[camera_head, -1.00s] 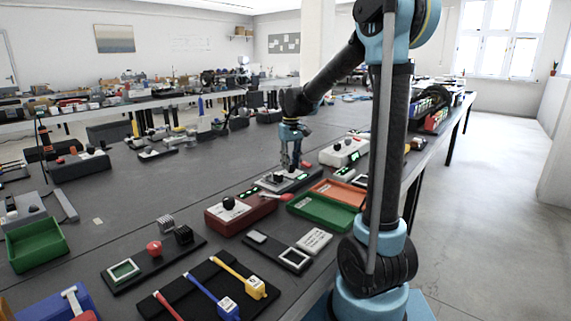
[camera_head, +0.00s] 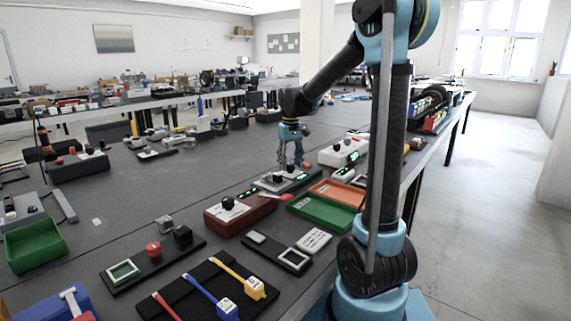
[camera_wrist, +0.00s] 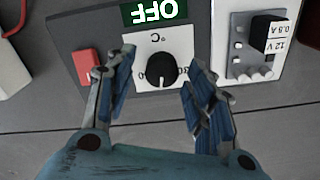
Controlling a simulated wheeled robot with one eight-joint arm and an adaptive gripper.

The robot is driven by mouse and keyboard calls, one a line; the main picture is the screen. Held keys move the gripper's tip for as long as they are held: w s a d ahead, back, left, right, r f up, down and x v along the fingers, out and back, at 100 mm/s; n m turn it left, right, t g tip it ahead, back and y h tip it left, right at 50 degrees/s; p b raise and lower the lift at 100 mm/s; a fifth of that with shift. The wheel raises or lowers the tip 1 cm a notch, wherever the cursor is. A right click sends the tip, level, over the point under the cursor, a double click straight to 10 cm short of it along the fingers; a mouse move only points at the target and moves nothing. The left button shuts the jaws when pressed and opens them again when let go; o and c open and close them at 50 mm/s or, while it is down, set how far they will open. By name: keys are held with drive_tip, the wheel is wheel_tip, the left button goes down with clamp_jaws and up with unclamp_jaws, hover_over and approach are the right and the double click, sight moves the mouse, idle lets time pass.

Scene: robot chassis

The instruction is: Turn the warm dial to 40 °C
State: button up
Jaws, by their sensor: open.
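The warm dial (camera_wrist: 161,70) is a round black knob on a white plate marked °C in the wrist view, which shows it upside down. A small white mark shows at the knob's lower edge. The scale figures are too small or hidden to read. A green display (camera_wrist: 154,11) above it reads OFF, and a red switch (camera_wrist: 86,67) sits to its left. My gripper (camera_wrist: 159,62) is open, with one finger on each side of the dial and gaps between. In the head view my gripper (camera_head: 292,150) points down over a grey device (camera_head: 292,182).
In the wrist view a light panel with a black 12 V plug (camera_wrist: 268,35) stands close on the right. In the head view a red box with a dial (camera_head: 238,212), a green tray (camera_head: 322,212) and a white box (camera_head: 342,152) stand around the grey device.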

wheel_tip(320, 180, up, 12)
idle(0.6)
drive_tip(key=shift+f, duration=0.1)
